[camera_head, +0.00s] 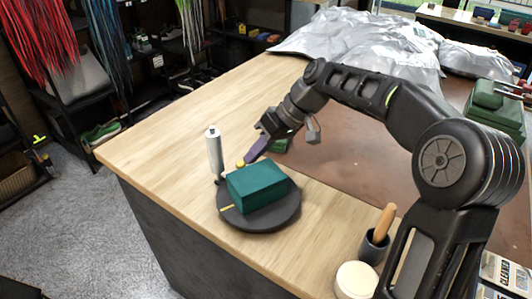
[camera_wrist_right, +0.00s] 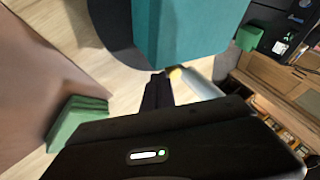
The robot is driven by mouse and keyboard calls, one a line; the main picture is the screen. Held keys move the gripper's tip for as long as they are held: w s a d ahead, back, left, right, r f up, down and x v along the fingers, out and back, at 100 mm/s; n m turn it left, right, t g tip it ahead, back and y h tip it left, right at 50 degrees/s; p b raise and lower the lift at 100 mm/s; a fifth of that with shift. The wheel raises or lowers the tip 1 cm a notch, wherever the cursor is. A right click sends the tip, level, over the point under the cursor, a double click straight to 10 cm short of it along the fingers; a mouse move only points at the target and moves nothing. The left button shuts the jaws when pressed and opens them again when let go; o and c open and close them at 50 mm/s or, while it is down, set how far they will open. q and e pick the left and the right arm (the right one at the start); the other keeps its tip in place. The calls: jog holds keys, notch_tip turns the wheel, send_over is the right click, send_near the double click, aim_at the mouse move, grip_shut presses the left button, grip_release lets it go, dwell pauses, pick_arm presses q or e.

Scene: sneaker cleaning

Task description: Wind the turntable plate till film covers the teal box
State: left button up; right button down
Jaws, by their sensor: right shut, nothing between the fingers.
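The teal box (camera_head: 257,187) sits on the round dark turntable plate (camera_head: 284,217) near the table's left side. The box (camera_wrist_right: 190,30) and plate (camera_wrist_right: 108,30) also show in the right wrist view. A pale upright film roll (camera_head: 215,152) stands behind the plate; it also shows in the wrist view (camera_wrist_right: 203,85). I see no film clearly on the box. A yellow knob (camera_head: 240,164) is behind the box. My right gripper (camera_head: 249,158) is shut and empty, its tips close to the knob; contact is unclear. Its fingers show in the wrist view (camera_wrist_right: 158,88). My left gripper is out of view.
A green object (camera_head: 279,146) lies behind the right gripper and shows in the wrist view (camera_wrist_right: 75,118). A wooden-handled tool stands in a dark cup (camera_head: 373,246) beside a white-lidded jar (camera_head: 356,280). Silver sheeting (camera_head: 350,38) covers the far table. The table's left end is clear.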

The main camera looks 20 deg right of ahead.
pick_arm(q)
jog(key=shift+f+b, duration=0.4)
pick_arm(e)
jog(key=shift+w+a, duration=0.2)
jog(key=shift+a, duration=1.25)
jog(key=shift+a, duration=0.15)
jog(key=v, duration=0.8)
